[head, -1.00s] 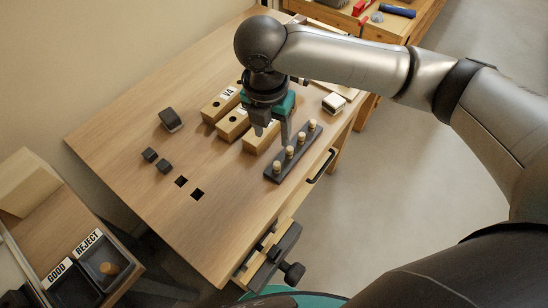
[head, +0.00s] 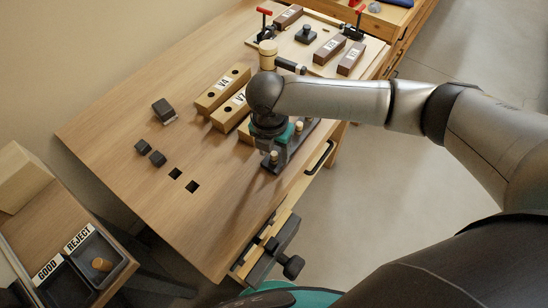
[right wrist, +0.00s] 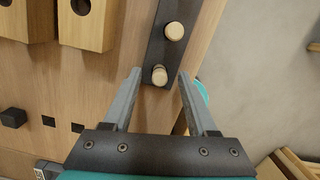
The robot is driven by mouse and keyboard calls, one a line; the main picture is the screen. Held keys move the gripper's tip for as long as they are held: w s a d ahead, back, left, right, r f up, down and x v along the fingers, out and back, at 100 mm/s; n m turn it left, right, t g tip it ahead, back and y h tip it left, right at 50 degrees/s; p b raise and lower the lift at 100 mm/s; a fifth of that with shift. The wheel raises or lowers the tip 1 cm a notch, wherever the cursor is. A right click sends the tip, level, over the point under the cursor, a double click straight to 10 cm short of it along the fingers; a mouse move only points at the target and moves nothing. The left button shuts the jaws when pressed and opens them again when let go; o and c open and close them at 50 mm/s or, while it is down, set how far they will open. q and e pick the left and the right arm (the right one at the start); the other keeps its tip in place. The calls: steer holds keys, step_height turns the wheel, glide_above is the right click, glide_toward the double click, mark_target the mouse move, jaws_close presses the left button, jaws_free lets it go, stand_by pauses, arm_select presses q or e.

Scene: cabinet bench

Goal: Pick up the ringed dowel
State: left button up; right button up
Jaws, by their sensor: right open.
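A dark rack (head: 268,167) holding upright wooden dowels stands near the front edge of the bench; my right arm hides part of it. It also shows in the right wrist view (right wrist: 161,50), with a dowel (right wrist: 159,75) at its near end and another dowel (right wrist: 174,31) behind. The near dowel seems to have a thin line around it, but I cannot tell for sure which dowel is the ringed one. My right gripper (right wrist: 159,73) is open and empty, its fingers on either side of the near dowel. My left gripper is not in view.
Wooden blocks with holes (head: 222,90) stand beside the rack. Small dark blocks (head: 158,158) and square holes (head: 192,186) are to the left. A GOOD tray and a REJECT tray (head: 118,259), with a dowel in the latter, are at lower left. A board with labelled blocks (head: 328,48) lies behind.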

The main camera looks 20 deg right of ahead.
jaws_close()
stand_by(0.4)
